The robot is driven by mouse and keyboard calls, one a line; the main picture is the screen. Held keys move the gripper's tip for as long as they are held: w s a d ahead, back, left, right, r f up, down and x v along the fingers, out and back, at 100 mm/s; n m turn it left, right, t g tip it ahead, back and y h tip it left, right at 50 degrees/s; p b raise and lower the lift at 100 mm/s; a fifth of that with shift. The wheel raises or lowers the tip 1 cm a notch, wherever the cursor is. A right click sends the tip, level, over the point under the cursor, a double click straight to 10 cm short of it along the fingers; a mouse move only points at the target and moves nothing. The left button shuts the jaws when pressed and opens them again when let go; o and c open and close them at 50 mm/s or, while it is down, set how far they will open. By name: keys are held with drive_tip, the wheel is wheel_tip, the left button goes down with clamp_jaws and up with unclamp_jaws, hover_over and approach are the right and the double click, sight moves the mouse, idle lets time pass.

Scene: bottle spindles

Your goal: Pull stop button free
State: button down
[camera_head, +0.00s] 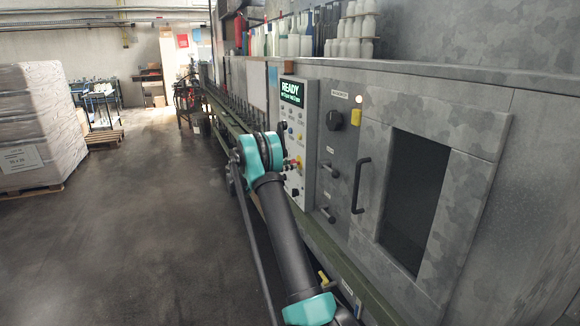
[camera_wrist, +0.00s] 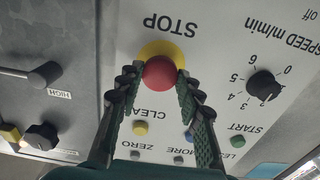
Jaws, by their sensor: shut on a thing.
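The stop button is a red mushroom head (camera_wrist: 160,73) on a yellow ring (camera_wrist: 176,50), below the word STOP, which appears upside down in the wrist view. My gripper (camera_wrist: 158,78) has one dark finger on each side of the red head, and the fingers are shut on it. In the head view my arm reaches the control panel (camera_head: 297,120), whose screen reads READY.
Beside the button are a black speed knob (camera_wrist: 264,86), a yellow CLEAR button (camera_wrist: 140,128) and a green START button (camera_wrist: 237,141). A grey lever (camera_wrist: 44,75) marked HIGH is at left. A door handle (camera_head: 360,186) sticks out right of the panel. The floor at left is open.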

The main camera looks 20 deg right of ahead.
drive_tip(key=shift+a, duration=0.15)
drive_tip(key=c, duration=1)
unclamp_jaws()
drive_tip(key=shift+a, duration=0.1)
drive_tip(key=a, duration=1.2)
drive_tip(key=shift+s, duration=0.2)
drive_tip(key=shift+s+d, duration=0.1)
